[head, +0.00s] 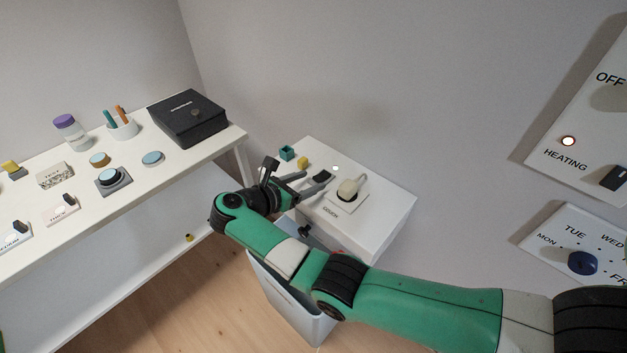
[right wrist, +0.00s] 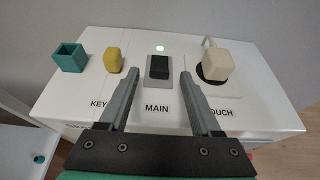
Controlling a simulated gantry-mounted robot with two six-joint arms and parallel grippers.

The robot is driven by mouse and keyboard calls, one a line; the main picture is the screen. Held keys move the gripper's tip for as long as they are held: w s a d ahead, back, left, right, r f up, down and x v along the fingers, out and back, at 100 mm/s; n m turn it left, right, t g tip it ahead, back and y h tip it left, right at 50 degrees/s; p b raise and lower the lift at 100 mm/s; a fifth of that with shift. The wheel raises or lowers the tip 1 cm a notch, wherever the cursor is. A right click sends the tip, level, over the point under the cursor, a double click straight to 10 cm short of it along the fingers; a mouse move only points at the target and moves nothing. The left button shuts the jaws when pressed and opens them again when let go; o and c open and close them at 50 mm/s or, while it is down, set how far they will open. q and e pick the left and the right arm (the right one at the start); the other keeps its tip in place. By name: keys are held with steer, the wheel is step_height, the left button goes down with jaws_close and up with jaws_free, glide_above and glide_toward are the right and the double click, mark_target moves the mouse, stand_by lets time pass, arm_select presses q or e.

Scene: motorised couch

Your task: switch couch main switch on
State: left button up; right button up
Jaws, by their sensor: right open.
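The main switch (right wrist: 159,67) is a black rocker on a grey plate, labelled MAIN, on top of a white box (head: 382,226). In the right wrist view it lies between and beyond my right gripper's (right wrist: 155,78) two fingers, which are apart and empty. In the head view the right gripper (head: 318,181) reaches over the box from the left, beside the dark switch (head: 322,175). I cannot tell whether the fingers touch the box. A small light (right wrist: 159,48) behind the switch looks whitish. My left gripper is not in view.
A cream knob (right wrist: 217,66) labelled COUCH stands right of the switch. A yellow piece (right wrist: 114,60) and a teal open cube (right wrist: 70,57) stand left. A white table (head: 135,208) with several objects is at left. Wall panels (head: 580,248) are at right.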

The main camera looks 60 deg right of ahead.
mark_target(322, 176)
steer(key=shift+x, duration=1.3)
jaws_close()
